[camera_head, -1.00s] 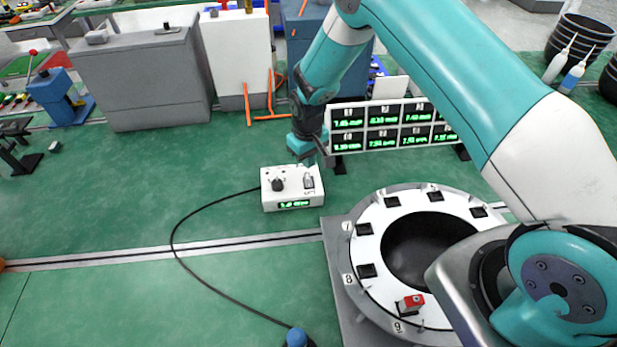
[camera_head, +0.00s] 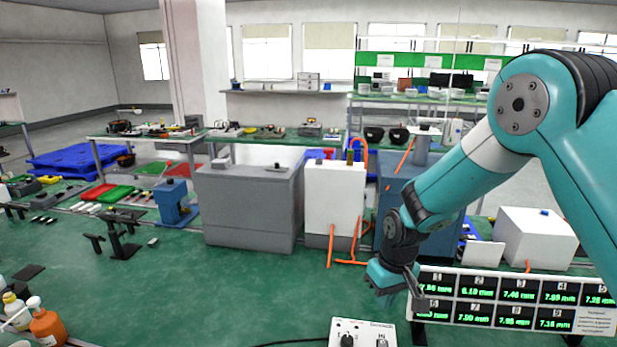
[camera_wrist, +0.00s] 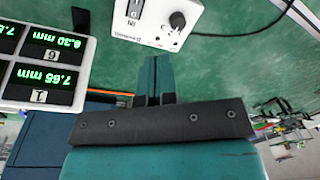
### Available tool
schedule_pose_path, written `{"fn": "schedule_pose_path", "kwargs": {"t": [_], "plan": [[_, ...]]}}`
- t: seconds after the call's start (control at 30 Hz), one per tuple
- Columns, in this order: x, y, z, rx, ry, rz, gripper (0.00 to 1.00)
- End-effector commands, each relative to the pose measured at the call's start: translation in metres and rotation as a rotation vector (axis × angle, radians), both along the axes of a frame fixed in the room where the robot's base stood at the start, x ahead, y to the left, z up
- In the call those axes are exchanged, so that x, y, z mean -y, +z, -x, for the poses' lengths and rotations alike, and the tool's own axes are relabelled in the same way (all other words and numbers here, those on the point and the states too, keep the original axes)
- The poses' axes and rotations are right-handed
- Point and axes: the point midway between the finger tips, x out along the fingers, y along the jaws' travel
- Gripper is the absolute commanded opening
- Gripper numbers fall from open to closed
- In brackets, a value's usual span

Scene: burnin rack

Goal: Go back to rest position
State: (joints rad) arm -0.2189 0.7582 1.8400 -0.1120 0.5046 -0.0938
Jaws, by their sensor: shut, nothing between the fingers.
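My gripper (camera_head: 408,291) hangs at the end of my teal arm in the head view, just left of the display panel (camera_head: 515,298) and above the white control box (camera_head: 362,332). In the wrist view its teal fingers (camera_wrist: 154,78) are together with nothing between them. The white control box (camera_wrist: 155,20), with a black knob and a switch, lies beyond the fingertips. The panel with green mm readings also shows at the left of the wrist view (camera_wrist: 42,98). The round ring fixture is out of sight now.
A grey cabinet (camera_head: 248,208), a white cabinet (camera_head: 334,203) and a blue cabinet (camera_head: 420,185) stand behind my gripper, with orange bars beside them. A blue press (camera_head: 174,203) and a black stand (camera_head: 117,243) are at left.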

Motion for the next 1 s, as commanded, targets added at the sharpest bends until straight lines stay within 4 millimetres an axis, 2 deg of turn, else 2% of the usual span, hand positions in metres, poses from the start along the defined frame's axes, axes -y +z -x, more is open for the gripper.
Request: {"fn": "schedule_pose_path", "kwargs": {"t": [0.03,0.1,0.17,0.3,0.4,0.5,0.6,0.7,0.77,1.0], "plan": [[-0.005,0.021,0.014,0.011,0.014,-0.026,0.00],[-0.011,0.050,0.038,0.015,0.037,-0.060,0.00],[-0.016,0.072,0.062,0.019,0.057,-0.089,0.00],[-0.021,0.113,0.124,0.028,0.109,-0.152,0.00],[-0.023,0.132,0.173,0.036,0.150,-0.190,0.00],[-0.022,0.141,0.216,0.040,0.188,-0.221,0.00],[-0.021,0.144,0.249,0.043,0.219,-0.241,0.00],[-0.020,0.144,0.269,0.044,0.237,-0.253,0.00],[-0.020,0.144,0.276,0.044,0.243,-0.256,0.00],[-0.019,0.145,0.279,0.042,0.246,-0.258,0.00]]}}
